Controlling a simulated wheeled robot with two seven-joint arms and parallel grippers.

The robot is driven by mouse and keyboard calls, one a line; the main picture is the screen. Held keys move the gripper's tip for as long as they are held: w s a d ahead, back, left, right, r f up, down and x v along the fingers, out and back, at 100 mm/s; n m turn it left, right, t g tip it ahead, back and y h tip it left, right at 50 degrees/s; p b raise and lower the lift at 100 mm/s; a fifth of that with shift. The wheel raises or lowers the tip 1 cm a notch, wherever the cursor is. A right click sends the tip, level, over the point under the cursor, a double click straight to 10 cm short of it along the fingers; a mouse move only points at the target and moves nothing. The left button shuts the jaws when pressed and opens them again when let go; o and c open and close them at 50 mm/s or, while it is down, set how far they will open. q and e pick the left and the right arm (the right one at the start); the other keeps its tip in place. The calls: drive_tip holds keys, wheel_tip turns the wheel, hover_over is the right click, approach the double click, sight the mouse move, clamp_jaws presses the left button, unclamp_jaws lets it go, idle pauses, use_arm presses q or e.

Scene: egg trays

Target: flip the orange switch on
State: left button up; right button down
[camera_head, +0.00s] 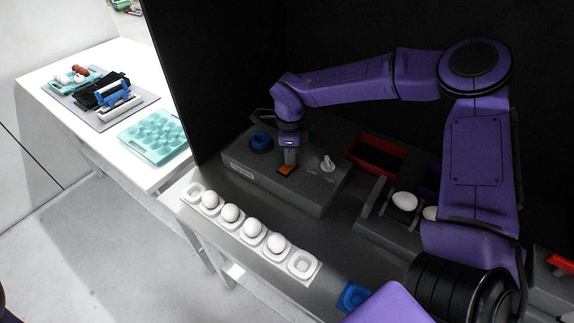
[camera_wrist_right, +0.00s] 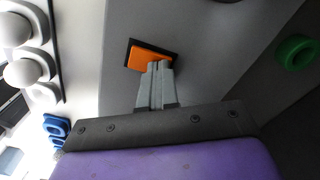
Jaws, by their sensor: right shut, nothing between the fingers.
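The orange switch (camera_head: 286,170) sits in a dark frame on top of the grey control box (camera_head: 310,197) in the head view. In the right wrist view the orange switch (camera_wrist_right: 150,57) shows close up, its lower right part covered by the fingertips. My right gripper (camera_head: 290,163) is shut and empty, pointing down at the switch. Its fingertips (camera_wrist_right: 158,66) overlap the switch's edge in the right wrist view; I cannot tell whether they press on it. My left gripper is not in view.
A white egg holder (camera_head: 232,235) with several eggs lies in front. A red-rimmed bin (camera_head: 377,155) stands right. A side table (camera_head: 60,85) holds trays.

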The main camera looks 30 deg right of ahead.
wheel_tip(320, 180, up, 7)
drive_tip(key=p, duration=0.6)
drive_tip(key=shift+f, duration=0.15)
